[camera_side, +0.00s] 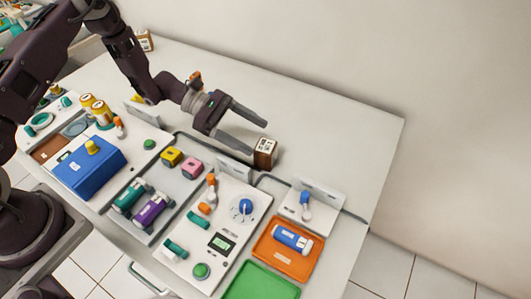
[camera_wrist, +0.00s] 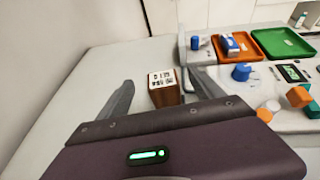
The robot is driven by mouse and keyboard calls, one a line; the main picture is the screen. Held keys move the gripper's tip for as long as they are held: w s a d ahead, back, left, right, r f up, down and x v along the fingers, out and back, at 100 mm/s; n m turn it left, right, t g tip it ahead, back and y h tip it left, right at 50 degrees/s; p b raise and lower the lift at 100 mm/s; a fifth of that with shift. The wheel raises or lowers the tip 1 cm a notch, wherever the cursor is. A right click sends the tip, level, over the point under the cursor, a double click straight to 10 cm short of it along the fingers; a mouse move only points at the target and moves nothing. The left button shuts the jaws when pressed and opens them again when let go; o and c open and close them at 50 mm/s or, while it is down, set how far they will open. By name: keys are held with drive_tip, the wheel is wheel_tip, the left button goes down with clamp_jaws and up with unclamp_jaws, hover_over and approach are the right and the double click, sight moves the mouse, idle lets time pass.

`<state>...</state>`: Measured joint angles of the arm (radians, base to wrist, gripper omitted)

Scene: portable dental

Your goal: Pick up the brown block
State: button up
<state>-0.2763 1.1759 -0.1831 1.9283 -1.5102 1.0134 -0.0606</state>
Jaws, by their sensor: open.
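The brown block (camera_side: 265,153) stands upright on the pale table, behind the white device panels. It has brown sides and a white label with dark markings. In the wrist view the brown block (camera_wrist: 164,90) shows beyond the gripper body, between the lines of the two fingers, nearer the right one. My gripper (camera_side: 249,132) is open and empty, its fingers pointing toward the block. The nearer finger's tip looks close to the block in the side view; I cannot tell if they touch. In the wrist view my gripper (camera_wrist: 162,93) has its fingers spread to either side.
White panels with knobs (camera_side: 235,215) lie in front of the block. An orange tray (camera_side: 270,258) and a green tray (camera_side: 258,285) lie at the front right. Yellow and pink cubes (camera_side: 171,156) sit left of the block. The table behind the block is clear up to the wall.

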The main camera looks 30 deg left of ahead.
sight(274, 157)
wheel_tip(274, 157, down, 4)
drive_tip(key=x, duration=0.7)
drive_tip(key=shift+d+f, duration=0.1)
drive_tip(key=shift+d, duration=0.15)
drive_tip(key=c, duration=1.5)
